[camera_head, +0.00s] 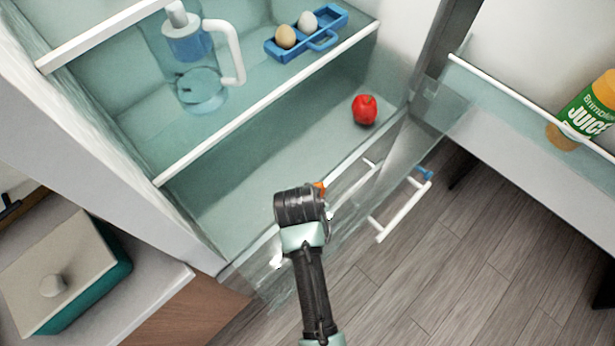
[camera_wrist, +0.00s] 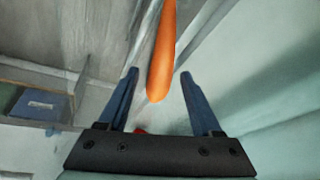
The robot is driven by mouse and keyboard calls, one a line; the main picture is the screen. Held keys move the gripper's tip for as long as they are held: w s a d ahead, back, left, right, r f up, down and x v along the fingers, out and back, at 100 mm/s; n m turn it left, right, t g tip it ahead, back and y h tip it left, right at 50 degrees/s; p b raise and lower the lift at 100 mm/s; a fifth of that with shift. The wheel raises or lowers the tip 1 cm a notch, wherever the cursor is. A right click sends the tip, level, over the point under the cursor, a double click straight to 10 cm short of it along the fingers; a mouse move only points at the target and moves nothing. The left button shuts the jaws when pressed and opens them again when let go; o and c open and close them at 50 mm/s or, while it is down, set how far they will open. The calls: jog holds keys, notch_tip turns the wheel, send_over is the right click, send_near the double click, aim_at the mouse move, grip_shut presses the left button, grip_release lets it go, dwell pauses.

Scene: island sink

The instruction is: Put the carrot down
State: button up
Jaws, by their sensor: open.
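The orange carrot (camera_wrist: 162,50) shows in the wrist view, lengthwise between the two blue fingers of my gripper (camera_wrist: 159,74), with its rounded end toward the palm. The fingers are spread, with a gap on each side of the carrot, so it looks ungripped. In the head view only a small orange bit of the carrot (camera_head: 320,187) shows beside my dark wrist, at the lower front of the open fridge. My fingers are hidden there. What the carrot rests on cannot be told.
The fridge has a jug (camera_head: 200,80) and a blue egg tray (camera_head: 327,39) with two eggs on its upper shelf. A red apple (camera_head: 365,110) lies below. Clear drawer panels are near my wrist. A juice bottle (camera_head: 592,108) stands in the door at right. A lidded box (camera_head: 85,285) is lower left.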

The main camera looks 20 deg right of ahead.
jog(key=p+v, duration=0.1)
jog(key=v, duration=1)
jog(key=shift+r, duration=0.25)
